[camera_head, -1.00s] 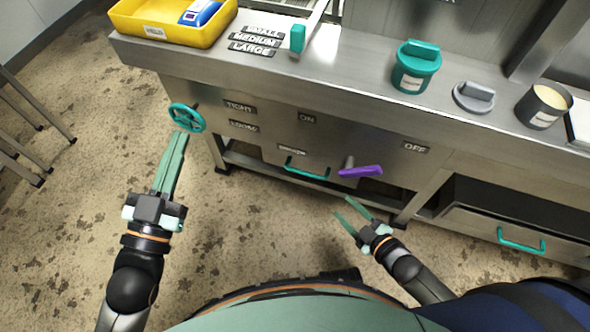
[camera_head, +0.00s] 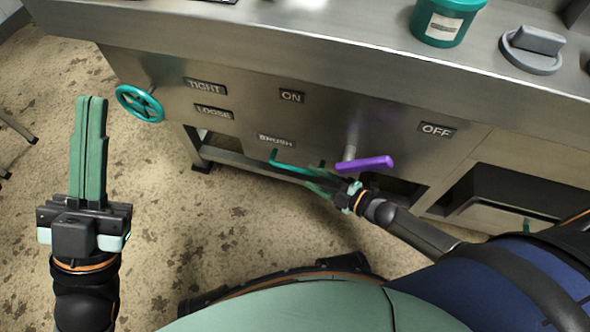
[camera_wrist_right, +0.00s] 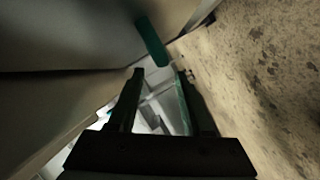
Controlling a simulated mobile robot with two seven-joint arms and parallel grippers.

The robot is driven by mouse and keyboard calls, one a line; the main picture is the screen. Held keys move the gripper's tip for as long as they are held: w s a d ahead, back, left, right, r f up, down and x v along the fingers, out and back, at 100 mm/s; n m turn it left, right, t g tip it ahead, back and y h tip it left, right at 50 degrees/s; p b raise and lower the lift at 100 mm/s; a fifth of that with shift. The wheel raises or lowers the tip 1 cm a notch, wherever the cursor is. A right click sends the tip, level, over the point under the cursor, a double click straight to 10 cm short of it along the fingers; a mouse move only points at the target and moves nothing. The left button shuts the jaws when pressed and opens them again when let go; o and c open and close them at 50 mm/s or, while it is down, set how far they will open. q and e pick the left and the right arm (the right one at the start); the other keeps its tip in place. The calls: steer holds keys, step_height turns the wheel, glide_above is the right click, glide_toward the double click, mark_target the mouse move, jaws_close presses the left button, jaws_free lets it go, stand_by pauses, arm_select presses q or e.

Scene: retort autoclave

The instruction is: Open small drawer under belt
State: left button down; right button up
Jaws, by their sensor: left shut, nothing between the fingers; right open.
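The small drawer with the BRUSH label (camera_head: 276,141) is in the cabinet front below the counter. Its teal bar handle (camera_head: 285,164) shows in the head view, its right end close to my right gripper. My right gripper (camera_head: 313,184) is open, its fingers pointing left just below the handle. In the right wrist view a teal bar (camera_wrist_right: 151,41), likely the handle, is ahead of the open fingers (camera_wrist_right: 160,75), and nothing is held. Whether a finger touches it cannot be told. My left gripper (camera_head: 91,100) is shut and empty, raised at the left, away from the cabinet.
A purple lever (camera_head: 365,164) sticks out just above my right gripper. A teal handwheel (camera_head: 139,103) is at the cabinet's left end. A black-topped drawer unit (camera_head: 520,195) stands at the right. A teal canister (camera_head: 440,25) and a grey-handled lid (camera_head: 532,48) are on the counter.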

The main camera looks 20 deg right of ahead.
mark_target(302, 172)
steer(key=b+x, duration=0.2)
steer(key=x, duration=0.4)
steer(key=shift+f, duration=0.15)
steer(key=shift+w+a, duration=0.25)
steer(key=shift+w, duration=0.1)
arm_select(q)
steer(key=f, duration=0.3)
steer(key=shift+w+d+f, duration=0.1)
steer(key=shift+d, duration=0.1)
arm_select(e)
jaws_close()
steer(key=shift+d, duration=0.1)
stand_by(0.3)
